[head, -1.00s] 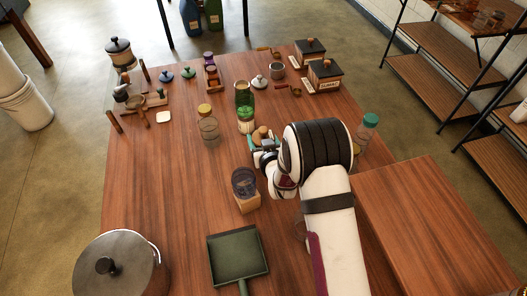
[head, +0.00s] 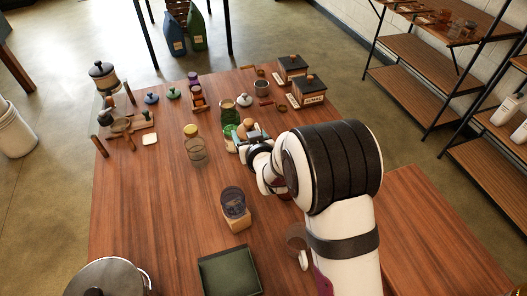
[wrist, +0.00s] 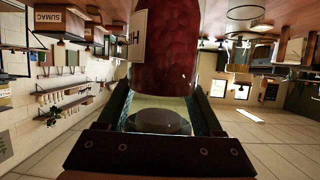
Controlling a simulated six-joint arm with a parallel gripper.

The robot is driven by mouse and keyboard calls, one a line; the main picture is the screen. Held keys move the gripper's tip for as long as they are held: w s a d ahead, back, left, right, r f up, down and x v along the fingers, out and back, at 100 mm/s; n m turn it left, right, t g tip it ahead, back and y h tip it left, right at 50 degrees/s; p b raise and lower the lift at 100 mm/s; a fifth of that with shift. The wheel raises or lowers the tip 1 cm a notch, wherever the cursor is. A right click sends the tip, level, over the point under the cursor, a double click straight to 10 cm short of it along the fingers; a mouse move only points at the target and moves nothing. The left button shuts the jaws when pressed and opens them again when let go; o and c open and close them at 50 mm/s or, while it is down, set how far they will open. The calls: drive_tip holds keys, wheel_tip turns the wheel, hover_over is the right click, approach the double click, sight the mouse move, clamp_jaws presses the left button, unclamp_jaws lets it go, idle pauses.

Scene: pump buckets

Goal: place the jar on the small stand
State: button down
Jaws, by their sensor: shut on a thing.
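My gripper (head: 240,141) is shut on a jar beside the green glass jars. In the wrist view the held jar (wrist: 168,50) is clear glass with dark red contents and a pale label, between the two fingers (wrist: 162,118). In the head view my gripper and arm hide most of it; a round brown top (head: 247,126) shows by the fingers. A small wooden block (head: 238,222), the likeliest small stand, is nearer the camera. A dark clear glass vessel (head: 234,200) appears to be on it.
A yellow-lidded glass jar (head: 195,150) and a green jar (head: 229,117) stand near my gripper. The table's left-middle is clear.

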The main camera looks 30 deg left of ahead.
drive_tip(key=shift+r, duration=0.4)
drive_tip(key=shift+w+d+r, duration=0.15)
drive_tip(key=shift+w+r, duration=0.05)
drive_tip(key=w+d+r+m+t+h, duration=0.25)
drive_tip(key=w+d+r, duration=0.2)
drive_tip(key=d, duration=0.25)
drive_tip(key=w+d+r+m+t+h, duration=0.1)
drive_tip(key=w+d+r+m+h, duration=0.25)
drive_tip(key=d+r, duration=0.25)
drive_tip(key=s+d+r+m+g+h, duration=0.1)
drive_tip(key=d+r+m+h, duration=0.3)
drive_tip(key=d, duration=0.7)
drive_tip(key=s+d+r+m+g+h, duration=0.1)
drive_tip(key=s+d+r+m+h, duration=0.1)
drive_tip(key=d+m+h, duration=0.65)
drive_tip(key=s+d+f+m+g+h, duration=0.3)
drive_tip(key=s+d+m+g, duration=0.65)
drive_tip(key=s+d, duration=0.95)
drive_tip(key=f, duration=0.3)
drive_tip(key=s+f+n+g, duration=0.1)
drive_tip(key=f, duration=0.2)
drive_tip(key=s+a+f+g+h, duration=0.1)
drive_tip(key=f, duration=0.1)
drive_tip(key=shift+f, duration=0.4)
drive_tip(key=shift+f, duration=0.15)
